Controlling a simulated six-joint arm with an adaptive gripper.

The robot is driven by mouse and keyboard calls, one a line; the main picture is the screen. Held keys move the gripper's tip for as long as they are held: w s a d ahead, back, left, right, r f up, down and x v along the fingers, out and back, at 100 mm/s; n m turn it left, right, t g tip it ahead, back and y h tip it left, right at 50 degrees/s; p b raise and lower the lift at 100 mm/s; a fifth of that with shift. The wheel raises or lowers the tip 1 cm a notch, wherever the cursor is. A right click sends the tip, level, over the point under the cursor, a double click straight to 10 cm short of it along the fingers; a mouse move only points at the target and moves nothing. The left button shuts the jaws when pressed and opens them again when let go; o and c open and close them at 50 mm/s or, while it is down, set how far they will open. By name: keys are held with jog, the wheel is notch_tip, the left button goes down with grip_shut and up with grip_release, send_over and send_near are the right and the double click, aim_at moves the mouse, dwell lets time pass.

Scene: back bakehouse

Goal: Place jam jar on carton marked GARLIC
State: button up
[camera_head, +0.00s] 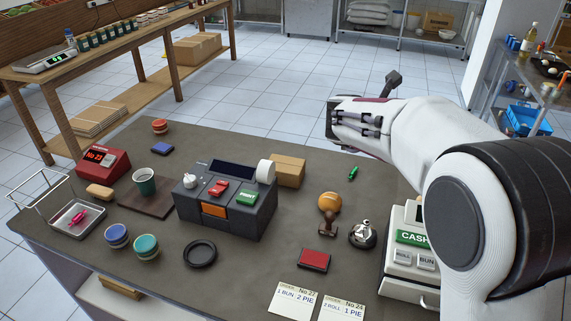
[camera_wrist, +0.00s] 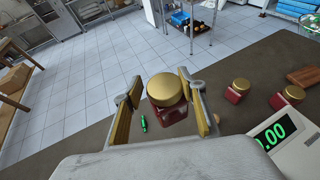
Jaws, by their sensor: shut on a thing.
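In the wrist view my gripper (camera_wrist: 160,84) is shut on a jam jar (camera_wrist: 167,92), a red jar with a gold lid held between the two fingers. The jar is above the dark counter. In the head view my gripper (camera_head: 352,122) is raised over the counter's far right part, and I cannot make out the jar there. A plain brown carton (camera_head: 289,170) stands on the counter behind the printer. I see no readable GARLIC mark on it, so I cannot tell whether it is the named carton.
Two more gold-lidded red jars (camera_wrist: 237,91) (camera_wrist: 287,97) stand near the register (camera_wrist: 282,142). More cartons (camera_head: 197,48) sit on the wooden table's lower shelf.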

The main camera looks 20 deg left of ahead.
jog(key=w+a+r+n+y, duration=0.2)
jog(key=a+n+y, duration=0.9)
jog(key=a, duration=1.2)
jog(key=s+a+f+n+g+y, duration=0.3)
jog(key=a+f+y, duration=0.1)
jog(key=a+f, duration=0.1)
jog(key=shift+s+a+f, duration=0.25)
jog(key=shift+s+f, duration=0.05)
jog(key=shift+f, duration=0.15)
jog(key=shift+f, duration=0.15)
jog(key=shift+f, duration=3)
jog(key=shift+f, duration=0.1)
jog(key=shift+f, duration=1.75)
jog(key=shift+f, duration=0.15)
